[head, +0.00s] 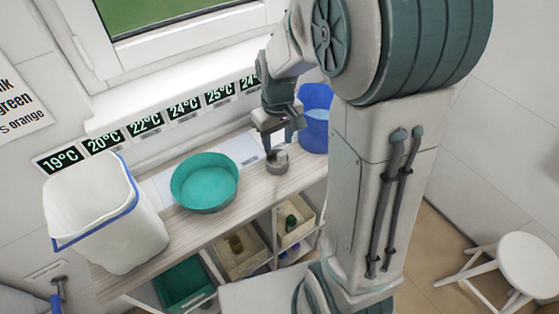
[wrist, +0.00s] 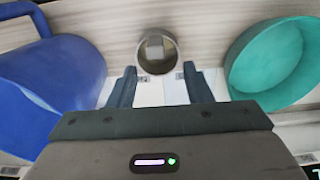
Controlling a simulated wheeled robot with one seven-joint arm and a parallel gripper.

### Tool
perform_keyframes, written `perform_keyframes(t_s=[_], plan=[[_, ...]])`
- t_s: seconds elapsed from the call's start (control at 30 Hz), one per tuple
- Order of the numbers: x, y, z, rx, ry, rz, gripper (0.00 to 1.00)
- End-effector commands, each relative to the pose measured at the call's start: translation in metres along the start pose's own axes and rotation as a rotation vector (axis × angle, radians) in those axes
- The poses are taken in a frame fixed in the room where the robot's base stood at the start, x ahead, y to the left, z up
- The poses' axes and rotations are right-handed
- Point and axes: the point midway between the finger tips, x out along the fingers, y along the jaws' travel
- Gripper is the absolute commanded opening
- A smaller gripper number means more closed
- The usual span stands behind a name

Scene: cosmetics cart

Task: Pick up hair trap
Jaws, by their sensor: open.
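The hair trap appears to be the small grey metal ring-shaped cup (head: 277,161) on the wooden shelf top, between the teal bowl and the blue container. In the wrist view the cup (wrist: 157,51) is seen from above, with a lighter square shape inside it. My gripper (head: 278,141) is above the cup in the head view. In the wrist view my gripper (wrist: 160,72) is open, with its two fingers apart and nothing between them. The cup lies just beyond the fingertips there. I cannot tell the exact height gap.
The teal bowl (head: 204,184) stands left of the cup and the blue container (head: 314,128) right. A white bin (head: 103,215) with a blue rim is at the shelf's left end. Trays with small items sit below. A white stool (head: 529,262) stands at right.

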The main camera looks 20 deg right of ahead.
Motion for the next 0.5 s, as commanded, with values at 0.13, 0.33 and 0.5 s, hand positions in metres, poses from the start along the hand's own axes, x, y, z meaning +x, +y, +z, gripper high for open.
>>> perform_keyframes(t_s=[0.13,0.33,0.5], plan=[[0.011,0.001,0.002,0.001,-0.005,-0.001,0.45],[0.041,0.004,0.005,0.001,-0.004,-0.001,0.45],[0.053,0.004,0.005,0.0,-0.002,0.0,0.45]])
